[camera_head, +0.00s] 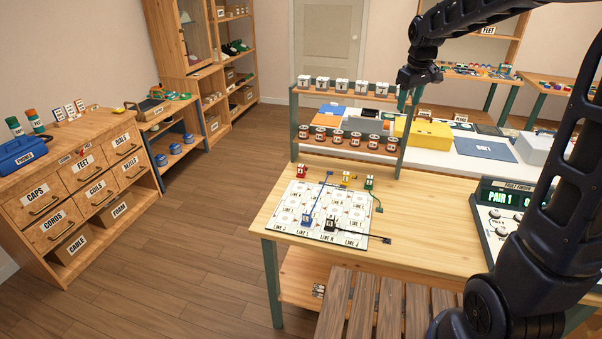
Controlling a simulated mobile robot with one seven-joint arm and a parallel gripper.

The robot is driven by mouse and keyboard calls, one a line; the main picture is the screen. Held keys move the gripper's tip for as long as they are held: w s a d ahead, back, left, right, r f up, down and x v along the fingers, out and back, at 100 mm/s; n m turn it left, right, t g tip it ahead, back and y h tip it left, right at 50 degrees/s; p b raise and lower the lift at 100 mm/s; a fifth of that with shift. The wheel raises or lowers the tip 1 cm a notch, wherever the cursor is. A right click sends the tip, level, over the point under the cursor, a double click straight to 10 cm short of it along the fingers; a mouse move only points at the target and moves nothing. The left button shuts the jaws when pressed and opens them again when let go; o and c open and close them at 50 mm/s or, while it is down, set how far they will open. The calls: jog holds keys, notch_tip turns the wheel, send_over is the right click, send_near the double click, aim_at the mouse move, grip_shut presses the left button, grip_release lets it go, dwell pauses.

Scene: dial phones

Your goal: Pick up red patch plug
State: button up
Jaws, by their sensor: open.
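The red patch plug (301,171) stands on the wooden table (425,213), at the far left edge of the white line board (296,197). It looks small and upright. A yellow plug (347,177) and a green plug (369,183) stand to its right, along the board's far edge. A blue plug (307,219) and a black plug (330,222) stand on the board, with cords trailing from them. My gripper (411,90) is up in the air, above and to the right of the plugs in the picture. It points downward, is open and empty, and is well apart from the red plug.
A wooden rack (400,155) with green posts, bearing several white blocks and spools, rises just behind the plugs. The fault finder console (508,220) stands at the table's right. A slatted wooden surface (375,305) is in front. Bare tabletop lies right of the board.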

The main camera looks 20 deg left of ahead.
jog(key=w+a+f+n, duration=0.2)
jog(key=w+a+f, duration=0.25)
jog(key=a, duration=0.35)
jog(key=n+g, duration=0.2)
jog(key=n, duration=0.5)
send_near(301, 165)
jog(key=shift+d+f, duration=0.25)
notch_tip(301, 165, down, 5)
jog(key=shift+a+f, duration=0.2)
jog(key=shift+f, duration=1.1)
jog(key=shift+a+f, duration=0.15)
jog(key=shift+f, duration=1.2)
jog(key=c, duration=1.1)
